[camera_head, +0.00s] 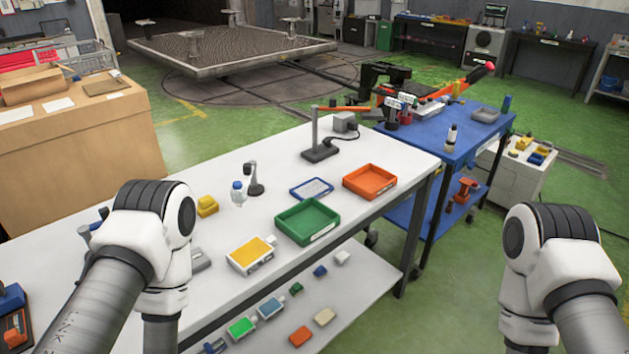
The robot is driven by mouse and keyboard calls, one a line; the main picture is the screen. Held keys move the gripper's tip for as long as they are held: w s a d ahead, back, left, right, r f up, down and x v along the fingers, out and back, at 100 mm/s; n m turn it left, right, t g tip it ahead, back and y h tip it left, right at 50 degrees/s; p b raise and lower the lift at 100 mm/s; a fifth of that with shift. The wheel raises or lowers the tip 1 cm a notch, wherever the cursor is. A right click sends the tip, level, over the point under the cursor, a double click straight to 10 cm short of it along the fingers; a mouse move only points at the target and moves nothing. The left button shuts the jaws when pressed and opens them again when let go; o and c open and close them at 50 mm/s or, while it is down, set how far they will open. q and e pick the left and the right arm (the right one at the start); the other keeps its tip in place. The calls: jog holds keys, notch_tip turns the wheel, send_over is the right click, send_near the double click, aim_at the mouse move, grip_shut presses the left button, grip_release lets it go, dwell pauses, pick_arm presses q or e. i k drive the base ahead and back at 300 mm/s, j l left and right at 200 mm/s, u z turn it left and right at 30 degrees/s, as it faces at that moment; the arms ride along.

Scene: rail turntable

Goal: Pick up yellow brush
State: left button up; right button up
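A small yellow object (207,206) sits on the white table (300,130), just right of my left arm. It is too small to tell whether it is the brush. A flat box with a yellow top (251,254) lies nearer the front edge. Small yellow pieces (525,144) also rest on a white cabinet at the right, too small to make out. My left arm reaches over the table's left part, and my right arm hangs over the floor at the right. Both grippers are outside the picture.
A green tray (307,221), an orange tray (370,182), a blue-framed card (312,188), a bottle (238,193) and a black stand (320,153) are on the table. A lower shelf (365,280) holds several small blocks. A blue cart (480,132) stands behind right.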

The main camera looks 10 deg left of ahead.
aim_at(207, 206)
jog(key=u, duration=0.85)
jog(key=j+z, duration=0.1)
jog(key=z, duration=0.15)
